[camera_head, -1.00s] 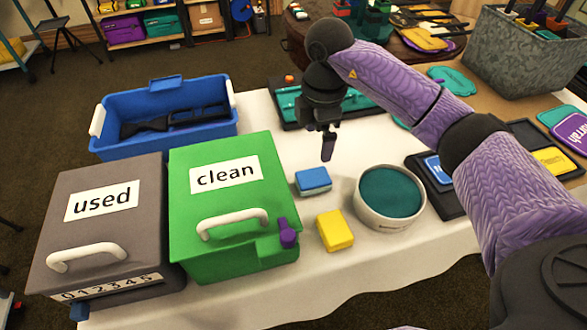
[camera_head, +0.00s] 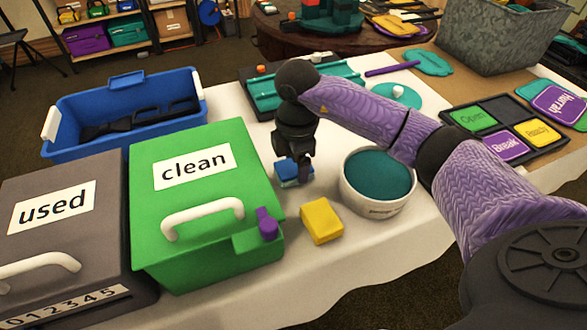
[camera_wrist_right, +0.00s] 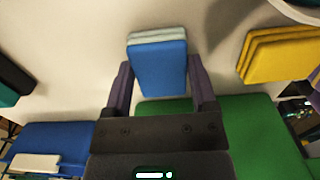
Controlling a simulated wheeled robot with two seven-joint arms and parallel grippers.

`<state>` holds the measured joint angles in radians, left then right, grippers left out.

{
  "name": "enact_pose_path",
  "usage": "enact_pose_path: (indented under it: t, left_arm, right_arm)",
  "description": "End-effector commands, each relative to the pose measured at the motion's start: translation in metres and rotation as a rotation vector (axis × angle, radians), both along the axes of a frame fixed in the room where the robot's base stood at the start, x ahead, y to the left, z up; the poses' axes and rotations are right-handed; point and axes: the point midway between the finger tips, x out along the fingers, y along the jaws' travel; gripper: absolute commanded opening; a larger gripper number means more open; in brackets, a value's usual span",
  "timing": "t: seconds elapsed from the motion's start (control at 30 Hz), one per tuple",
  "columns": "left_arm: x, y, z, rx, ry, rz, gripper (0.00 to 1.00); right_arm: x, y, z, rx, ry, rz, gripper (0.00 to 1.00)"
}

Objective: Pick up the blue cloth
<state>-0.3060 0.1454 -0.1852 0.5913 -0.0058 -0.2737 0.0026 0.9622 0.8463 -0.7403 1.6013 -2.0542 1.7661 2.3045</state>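The blue cloth (camera_head: 287,170), a small folded pad with a paler layer, lies on the white table between the green "clean" box and the round bowl. My right gripper (camera_head: 300,172) is down at the cloth and partly hides it. In the right wrist view, the blue cloth (camera_wrist_right: 158,68) sits between the two fingers of my right gripper (camera_wrist_right: 160,80), one along each side. The fingers are apart and close to its edges; firm contact cannot be made out. My left gripper is not in view.
A yellow cloth (camera_head: 321,221) lies in front of the blue one. The green "clean" box (camera_head: 205,250) stands to the left, beside the grey "used" box (camera_head: 95,240). A white bowl with teal contents (camera_head: 378,180) is to the right. A blue tub (camera_head: 120,150) stands behind the boxes.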

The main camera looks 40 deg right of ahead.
Motion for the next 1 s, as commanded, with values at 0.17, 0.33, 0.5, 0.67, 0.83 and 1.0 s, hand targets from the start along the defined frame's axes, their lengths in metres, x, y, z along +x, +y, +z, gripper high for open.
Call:
enact_pose_path:
  t: [0.17,0.33,0.5,0.67,0.83,1.0]
  left_arm:
    - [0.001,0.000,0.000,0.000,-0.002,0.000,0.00]
    - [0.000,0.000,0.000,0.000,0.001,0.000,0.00]
    - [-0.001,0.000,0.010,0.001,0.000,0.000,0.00]
    - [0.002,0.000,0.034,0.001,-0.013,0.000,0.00]
    - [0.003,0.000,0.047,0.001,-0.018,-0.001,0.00]
    - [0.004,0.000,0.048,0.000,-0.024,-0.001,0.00]
  right_arm:
    - [0.000,0.000,0.000,0.000,0.000,0.000,0.26]
    - [0.000,0.000,0.000,0.000,0.000,0.001,0.07]
    - [0.001,0.000,0.017,0.001,-0.005,0.000,0.07]
    - [0.001,0.000,0.065,0.001,-0.008,0.001,0.07]
    - [0.001,0.000,0.096,0.002,-0.005,0.001,0.07]
    - [0.000,0.000,0.101,0.001,0.000,0.000,0.07]
